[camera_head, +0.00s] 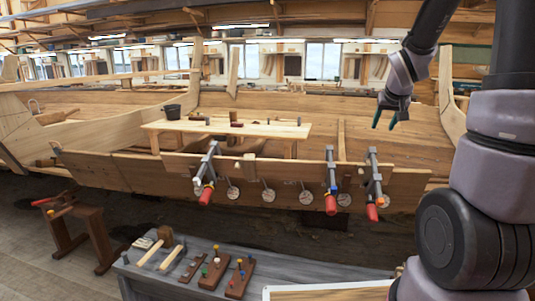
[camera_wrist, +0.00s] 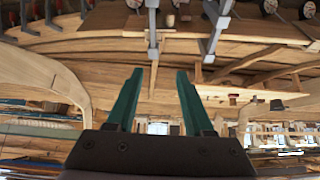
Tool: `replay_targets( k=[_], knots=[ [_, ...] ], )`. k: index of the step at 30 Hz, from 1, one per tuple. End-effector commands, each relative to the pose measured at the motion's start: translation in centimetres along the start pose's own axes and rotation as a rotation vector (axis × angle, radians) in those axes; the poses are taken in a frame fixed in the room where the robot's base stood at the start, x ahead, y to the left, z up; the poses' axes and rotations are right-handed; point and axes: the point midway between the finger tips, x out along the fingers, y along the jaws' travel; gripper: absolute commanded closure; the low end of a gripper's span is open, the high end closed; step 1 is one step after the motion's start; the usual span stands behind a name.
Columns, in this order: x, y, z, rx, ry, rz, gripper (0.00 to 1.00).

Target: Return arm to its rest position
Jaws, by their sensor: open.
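My gripper (camera_head: 385,122) hangs at the upper right of the head view, its two green fingers pointing down and spread apart. It is open and empty, in the air in front of the wooden hull. In the wrist view my gripper (camera_wrist: 160,75) shows both green fingers with a clear gap between them. The wrist view appears upside down, with clamps at its top edge. My arm runs down the right side of the head view.
Grey clamps with red handles (camera_head: 331,190) grip the hull plank (camera_head: 130,172). A grey bench (camera_head: 150,280) holds mallets (camera_head: 160,240) and wooden blocks. A sawhorse (camera_head: 95,235) stands at left.

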Motion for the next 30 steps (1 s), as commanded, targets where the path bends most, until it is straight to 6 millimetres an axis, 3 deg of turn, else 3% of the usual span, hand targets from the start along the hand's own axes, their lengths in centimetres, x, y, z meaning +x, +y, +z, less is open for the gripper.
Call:
replay_targets(
  k=[1, 6, 12, 15, 21, 30],
  knots=[
    [-2.9, -0.7, 0.2, 0.024, 0.004, -0.011, 0.48],
    [-10.8, -2.6, 2.9, 0.1, -0.034, -0.06, 0.48],
    [-18.9, -5.0, 7.9, 0.169, -0.088, -0.154, 0.48],
    [-22.0, -6.0, 10.4, 0.19, -0.116, -0.205, 0.48],
    [-25.3, -7.2, 13.7, 0.209, -0.154, -0.271, 0.48],
    [-25.8, -7.4, 14.3, 0.211, -0.164, -0.282, 0.48]
  ],
)
